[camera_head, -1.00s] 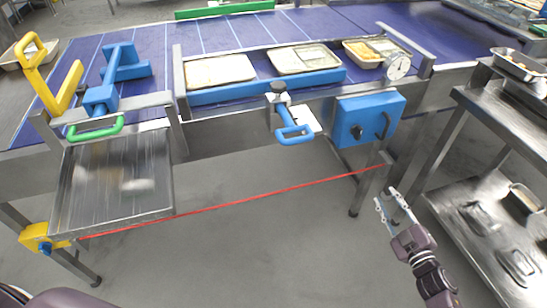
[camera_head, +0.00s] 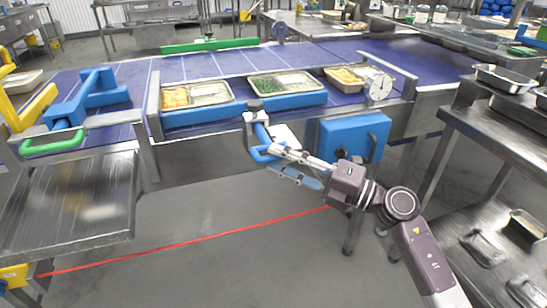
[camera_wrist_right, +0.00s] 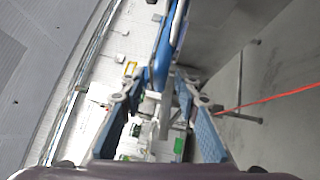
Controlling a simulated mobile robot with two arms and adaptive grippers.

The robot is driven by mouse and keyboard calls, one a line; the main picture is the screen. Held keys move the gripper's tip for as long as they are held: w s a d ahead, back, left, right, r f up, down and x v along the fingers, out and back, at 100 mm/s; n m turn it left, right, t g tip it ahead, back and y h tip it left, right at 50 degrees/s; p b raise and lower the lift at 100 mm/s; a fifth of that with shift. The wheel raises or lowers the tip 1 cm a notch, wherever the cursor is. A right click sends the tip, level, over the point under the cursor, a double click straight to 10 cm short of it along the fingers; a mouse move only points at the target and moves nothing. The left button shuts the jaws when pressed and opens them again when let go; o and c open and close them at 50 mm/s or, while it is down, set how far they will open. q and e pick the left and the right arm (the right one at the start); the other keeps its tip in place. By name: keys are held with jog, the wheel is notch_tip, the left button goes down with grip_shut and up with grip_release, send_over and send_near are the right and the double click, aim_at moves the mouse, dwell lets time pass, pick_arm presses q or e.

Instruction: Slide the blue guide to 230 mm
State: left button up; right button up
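The long blue guide bar (camera_head: 290,102) lies along the conveyor's front edge, in front of the food trays. A blue handle (camera_head: 262,134) with a black knob hangs below it at the conveyor's front. A round white dial (camera_head: 379,88) stands at the bar's right end; its reading is too small to tell. My right gripper (camera_head: 277,160) is at the lower part of the handle, its fingers pointing left. In the right wrist view, its fingers are apart with the blue handle (camera_wrist_right: 166,50) ahead between them; contact cannot be told. My left gripper is not in view.
A blue box (camera_head: 349,138) with a dark handle is close behind my right gripper. A steel rack (camera_head: 500,135) stands at the right. A steel chute (camera_head: 70,205) is at the left, and a red line (camera_head: 190,243) crosses low over open floor.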

jog(key=shift+x, duration=0.85)
grip_shut()
